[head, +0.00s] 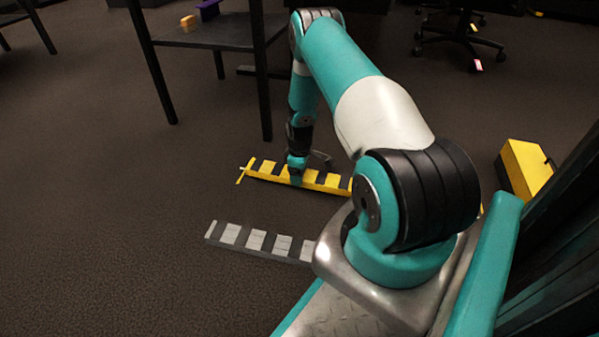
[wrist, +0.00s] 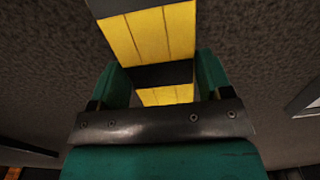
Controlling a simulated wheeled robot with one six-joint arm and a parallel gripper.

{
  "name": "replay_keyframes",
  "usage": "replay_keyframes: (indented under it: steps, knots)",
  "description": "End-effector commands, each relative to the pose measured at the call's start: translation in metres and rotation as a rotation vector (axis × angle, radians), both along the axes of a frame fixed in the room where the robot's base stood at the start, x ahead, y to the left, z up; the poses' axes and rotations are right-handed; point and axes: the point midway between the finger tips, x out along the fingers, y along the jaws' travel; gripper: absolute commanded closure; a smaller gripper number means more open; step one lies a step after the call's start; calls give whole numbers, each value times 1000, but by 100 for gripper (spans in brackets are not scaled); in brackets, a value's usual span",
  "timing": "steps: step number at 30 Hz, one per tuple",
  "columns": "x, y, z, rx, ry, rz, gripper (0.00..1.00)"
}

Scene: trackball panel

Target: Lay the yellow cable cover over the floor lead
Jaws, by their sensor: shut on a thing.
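The yellow cable cover (head: 328,183), a long strip with black bands, lies level at or close to the floor beyond my base. In the wrist view the cover (wrist: 150,36) runs between the two green fingers (wrist: 166,78). My arm hides its right part in the head view. I cannot tell whether it touches the floor. A thin yellow mark (head: 241,174) shows at its left end. I cannot make out the floor lead.
A similar grey and white striped strip (head: 256,240) lies nearer, partly behind my arm. A dark table (head: 215,36) stands behind, with orange (head: 188,22) and purple (head: 209,9) blocks. A yellow box (head: 523,168) stands right. The left floor is clear.

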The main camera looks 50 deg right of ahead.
Motion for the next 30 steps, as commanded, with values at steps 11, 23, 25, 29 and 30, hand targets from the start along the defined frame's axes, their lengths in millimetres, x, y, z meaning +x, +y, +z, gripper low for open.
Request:
replay_keyframes:
  steps: [11, 23, 25, 29, 30]
  knots:
    - [0, 0, -8, -1, 0, 0, 63]
    - [0, 0, -11, 0, 0, 0, 0]
    - [0, 0, -12, 0, 0, 0, 0]
    - [0, 0, -10, 1, 0, 0, 0]
    - [0, 0, -8, 0, 0, 0, 0]
